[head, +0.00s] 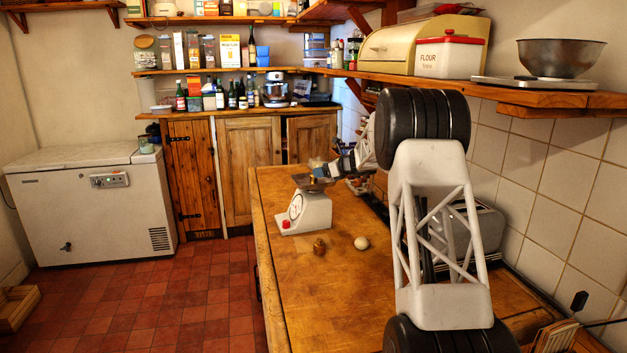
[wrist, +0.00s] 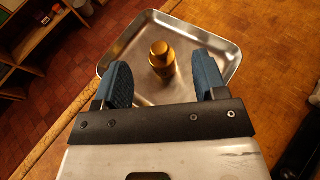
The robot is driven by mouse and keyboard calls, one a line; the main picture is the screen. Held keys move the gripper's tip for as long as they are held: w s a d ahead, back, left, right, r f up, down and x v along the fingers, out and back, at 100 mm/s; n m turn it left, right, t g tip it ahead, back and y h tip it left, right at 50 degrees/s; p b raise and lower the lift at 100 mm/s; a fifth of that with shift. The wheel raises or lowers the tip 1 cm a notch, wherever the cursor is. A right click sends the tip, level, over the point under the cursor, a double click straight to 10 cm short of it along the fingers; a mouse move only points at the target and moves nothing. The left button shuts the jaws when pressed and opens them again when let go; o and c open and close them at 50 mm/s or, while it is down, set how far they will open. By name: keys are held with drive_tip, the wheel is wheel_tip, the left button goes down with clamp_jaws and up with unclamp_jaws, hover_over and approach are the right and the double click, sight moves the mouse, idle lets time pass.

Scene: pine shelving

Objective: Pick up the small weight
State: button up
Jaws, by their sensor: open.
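A small brass weight (wrist: 162,60) stands upright in the metal pan (wrist: 222,47) of the kitchen scale, near the pan's middle. In the head view the white scale (head: 305,213) stands on the wooden worktop, with the weight (head: 315,162) small on top and partly hidden. My gripper (wrist: 164,80) is open, with one blue finger on each side of the weight, and the fingers look clear of it. In the head view my gripper (head: 328,172) is over the pan. A second brass weight (head: 319,246) stands on the worktop in front of the scale.
A pale round object (head: 361,243) lies on the worktop (head: 330,300) right of the second weight. A toaster (head: 478,228) stands against the tiled wall, partly behind my arm. A shelf (head: 540,95) with a flour tin (head: 449,57) and bowl overhangs the right side. The front left worktop is clear.

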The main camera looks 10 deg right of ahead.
drive_tip(key=shift+w+a+f, duration=0.15)
drive_tip(key=shift+w+a, duration=0.25)
drive_tip(key=shift+a, duration=0.1)
drive_tip(key=shift+x, duration=2.55)
